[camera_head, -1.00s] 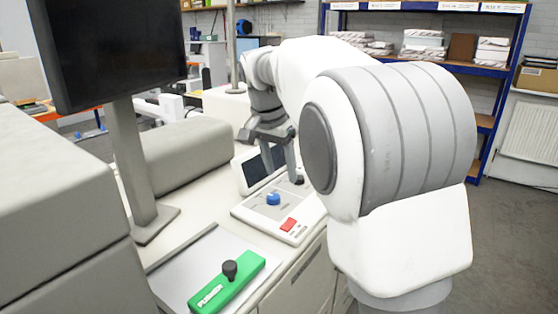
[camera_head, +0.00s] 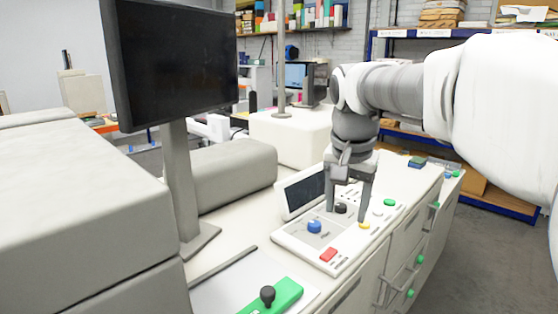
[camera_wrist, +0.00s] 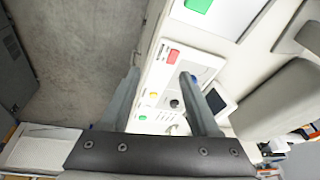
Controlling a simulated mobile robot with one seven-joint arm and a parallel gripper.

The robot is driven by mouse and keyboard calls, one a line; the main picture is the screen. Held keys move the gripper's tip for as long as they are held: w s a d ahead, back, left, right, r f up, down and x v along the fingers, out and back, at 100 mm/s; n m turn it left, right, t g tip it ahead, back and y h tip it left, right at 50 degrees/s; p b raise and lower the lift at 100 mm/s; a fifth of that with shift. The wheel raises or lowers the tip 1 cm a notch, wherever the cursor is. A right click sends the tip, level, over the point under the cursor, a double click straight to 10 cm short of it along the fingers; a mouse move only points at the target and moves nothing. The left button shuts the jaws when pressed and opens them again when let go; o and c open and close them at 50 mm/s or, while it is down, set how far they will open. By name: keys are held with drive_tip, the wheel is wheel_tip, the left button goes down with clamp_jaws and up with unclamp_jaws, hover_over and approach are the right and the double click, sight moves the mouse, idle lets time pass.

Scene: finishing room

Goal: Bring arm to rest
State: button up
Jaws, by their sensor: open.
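My gripper (camera_head: 347,214) is open, pointing down over the white control panel (camera_head: 292,240), with its two fingers apart. In the head view the fingertips overlap the area of a black knob (camera_head: 341,208) and a yellow button (camera_head: 364,225); I cannot tell whether they touch the panel. A blue knob (camera_head: 314,226) and a red button (camera_head: 328,254) lie to their left. In the wrist view the open gripper (camera_wrist: 158,76) has nothing held between its fingers, and the red button (camera_wrist: 173,56) and black knob (camera_wrist: 174,104) show beyond.
A small tilted screen (camera_head: 303,190) stands behind the panel. A large monitor (camera_head: 180,65) on a post is at left, beside a grey padded roll (camera_head: 225,175). Bare floor (camera_wrist: 80,60) borders the bench.

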drive_tip(key=s+f+n+t, duration=0.1)
drive_tip(key=s+f+n, duration=0.2)
drive_tip(key=s, duration=0.7)
drive_tip(key=s+d+f+n+t, duration=0.1)
drive_tip(key=s+f+n, duration=0.2)
drive_tip(key=s, duration=0.7)
wheel_tip(320, 180, down, 2)
drive_tip(key=shift+f+t+y, duration=0.2)
drive_tip(key=shift+t+y, duration=0.1)
drive_tip(key=shift+y, duration=0.1)
